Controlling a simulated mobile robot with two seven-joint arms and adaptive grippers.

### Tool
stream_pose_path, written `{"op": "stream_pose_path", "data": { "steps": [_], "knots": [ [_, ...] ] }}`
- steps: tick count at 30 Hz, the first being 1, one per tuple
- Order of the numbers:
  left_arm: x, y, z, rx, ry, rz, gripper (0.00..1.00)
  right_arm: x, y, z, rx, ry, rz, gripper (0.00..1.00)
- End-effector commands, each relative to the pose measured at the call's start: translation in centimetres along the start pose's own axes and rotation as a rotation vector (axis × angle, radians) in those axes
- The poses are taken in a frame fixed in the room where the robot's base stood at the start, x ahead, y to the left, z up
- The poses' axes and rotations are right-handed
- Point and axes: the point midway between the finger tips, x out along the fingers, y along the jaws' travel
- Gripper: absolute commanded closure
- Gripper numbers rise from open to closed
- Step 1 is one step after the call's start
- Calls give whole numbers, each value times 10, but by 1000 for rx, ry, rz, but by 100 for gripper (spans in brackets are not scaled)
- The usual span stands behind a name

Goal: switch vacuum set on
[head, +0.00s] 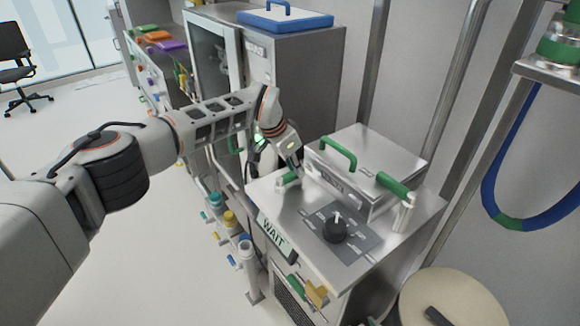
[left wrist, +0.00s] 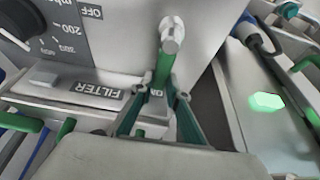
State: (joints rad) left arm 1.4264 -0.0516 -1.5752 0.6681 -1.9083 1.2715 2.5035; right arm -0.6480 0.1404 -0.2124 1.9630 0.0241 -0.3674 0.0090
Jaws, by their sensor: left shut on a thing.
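The vacuum set is a steel cabinet top (head: 270,205) with a dark pressure dial (head: 335,230), which also shows in the left wrist view (left wrist: 20,18). A green lever (left wrist: 163,68) with a metal end knob stands by the ON label; OFF is printed farther up and left. My left gripper (head: 294,170) is at the top's left edge by this lever (head: 287,181). In the left wrist view my left gripper (left wrist: 167,95) has its teal fingers either side of the lever, shut on it. My right gripper is not in view.
A steel box (head: 375,165) with a green handle stands on the cabinet top. A WAIT sign (head: 274,235) is on the front edge. Bottles (head: 231,219) hang below at left. A round beige lid (head: 450,300) is at lower right. Open floor lies left.

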Motion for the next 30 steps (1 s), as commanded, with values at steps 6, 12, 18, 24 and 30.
{"op": "stream_pose_path", "data": {
  "steps": [6,12,18,24,30],
  "knots": [
    [0,-2,-2,-13,1,-8,100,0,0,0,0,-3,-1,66],
    [0,-2,-1,-14,1,-8,100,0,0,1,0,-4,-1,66],
    [0,-2,-1,-13,1,-7,68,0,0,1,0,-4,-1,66],
    [0,0,-1,-10,1,-6,68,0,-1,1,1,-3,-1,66],
    [-5,0,-2,-9,1,-6,68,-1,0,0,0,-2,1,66]
  ]
}}
